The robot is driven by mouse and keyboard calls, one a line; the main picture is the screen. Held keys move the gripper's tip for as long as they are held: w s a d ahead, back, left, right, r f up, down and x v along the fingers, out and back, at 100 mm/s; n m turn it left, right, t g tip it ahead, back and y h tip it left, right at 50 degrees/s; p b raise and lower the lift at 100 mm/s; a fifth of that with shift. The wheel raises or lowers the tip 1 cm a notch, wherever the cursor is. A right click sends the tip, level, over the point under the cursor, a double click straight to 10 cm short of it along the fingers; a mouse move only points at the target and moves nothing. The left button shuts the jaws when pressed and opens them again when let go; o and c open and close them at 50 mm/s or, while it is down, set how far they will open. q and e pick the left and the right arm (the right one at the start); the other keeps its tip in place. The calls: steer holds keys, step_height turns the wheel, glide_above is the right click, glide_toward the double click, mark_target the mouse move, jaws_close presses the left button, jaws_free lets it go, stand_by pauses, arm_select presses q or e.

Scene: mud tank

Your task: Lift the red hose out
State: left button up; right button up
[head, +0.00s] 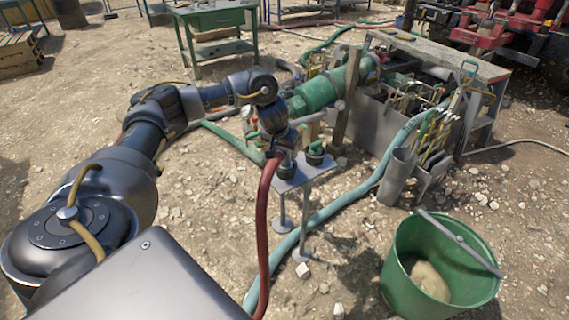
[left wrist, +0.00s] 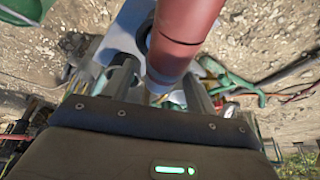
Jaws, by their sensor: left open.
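The red hose (head: 263,235) rises from the ground in a curve to the top of a small grey metal stand (head: 305,172). Its upper end is partly hidden by my left gripper (head: 283,152), which points down at the stand. In the left wrist view the red hose (left wrist: 183,38) is large and close. The two fingers of my left gripper (left wrist: 160,85) stand apart, with the hose end between or just beyond them; I cannot tell whether they touch it. A green-topped fitting (head: 315,152) sits on the stand to the right. My right gripper is not in view.
A pale blue hose (head: 345,215) runs behind the stand. A green bucket (head: 395,290) stands at the lower right. A grey tank (head: 370,125) with tools and a green pump (head: 320,90) are behind.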

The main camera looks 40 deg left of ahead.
arm_select(q)
steer(key=shift+f, duration=0.2)
jaws_close()
stand_by(0.3)
steer(key=shift+w+r, duration=0.1)
